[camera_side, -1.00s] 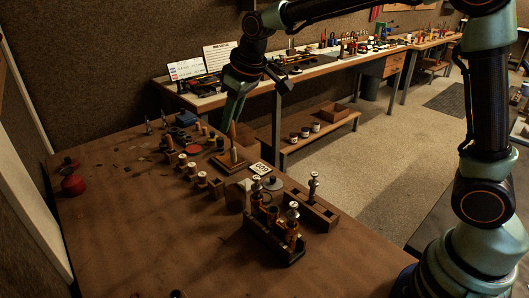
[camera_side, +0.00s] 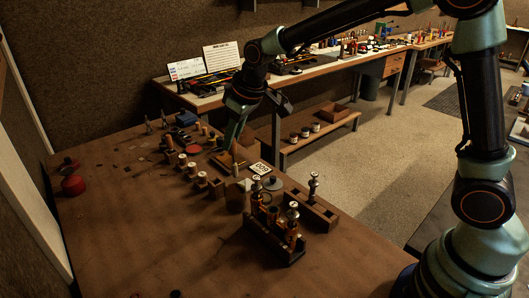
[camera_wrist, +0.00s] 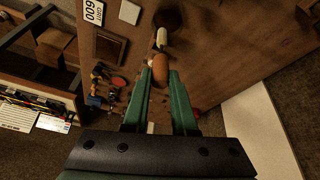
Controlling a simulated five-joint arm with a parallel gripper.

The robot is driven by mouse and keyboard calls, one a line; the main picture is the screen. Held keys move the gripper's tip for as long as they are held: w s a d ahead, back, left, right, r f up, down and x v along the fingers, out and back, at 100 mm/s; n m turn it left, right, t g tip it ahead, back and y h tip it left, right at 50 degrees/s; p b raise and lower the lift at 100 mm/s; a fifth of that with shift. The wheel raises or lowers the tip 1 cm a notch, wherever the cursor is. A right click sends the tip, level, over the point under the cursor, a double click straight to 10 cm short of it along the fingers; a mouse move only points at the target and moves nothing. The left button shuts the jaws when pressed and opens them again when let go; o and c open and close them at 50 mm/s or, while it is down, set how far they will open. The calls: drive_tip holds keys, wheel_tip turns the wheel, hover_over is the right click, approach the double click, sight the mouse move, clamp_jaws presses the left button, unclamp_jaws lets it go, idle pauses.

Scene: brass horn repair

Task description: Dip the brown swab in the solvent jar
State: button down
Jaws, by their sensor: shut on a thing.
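My gripper (camera_wrist: 160,82) is shut on the brown swab (camera_wrist: 160,68). In the wrist view its brown handle sits between the green fingertips, and a pale tip (camera_wrist: 162,38) points away from me. A dark round shape (camera_wrist: 168,18), perhaps the mouth of the solvent jar, lies just beyond the tip; I cannot tell the gap from this view. In the side view my gripper (camera_side: 232,142) is over the middle of the bench, and the swab is small and dim there.
A wooden rack (camera_side: 274,240) with brass valves stands near the jar, with a second block (camera_side: 314,210) beside it. A number card (camera_side: 261,168), spools (camera_side: 200,179) and a red pot (camera_side: 73,185) are on the bench.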

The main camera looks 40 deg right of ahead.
sight(233, 152)
drive_tip(key=shift+f, duration=3.75)
drive_tip(key=shift+s+a, duration=0.1)
drive_tip(key=shift+a, duration=0.25)
drive_tip(key=shift+d+m, duration=0.1)
drive_tip(key=shift+m, duration=0.2)
drive_tip(key=shift+f, duration=0.25)
drive_tip(key=shift+r, duration=0.1)
drive_tip(key=shift+r, duration=1.55)
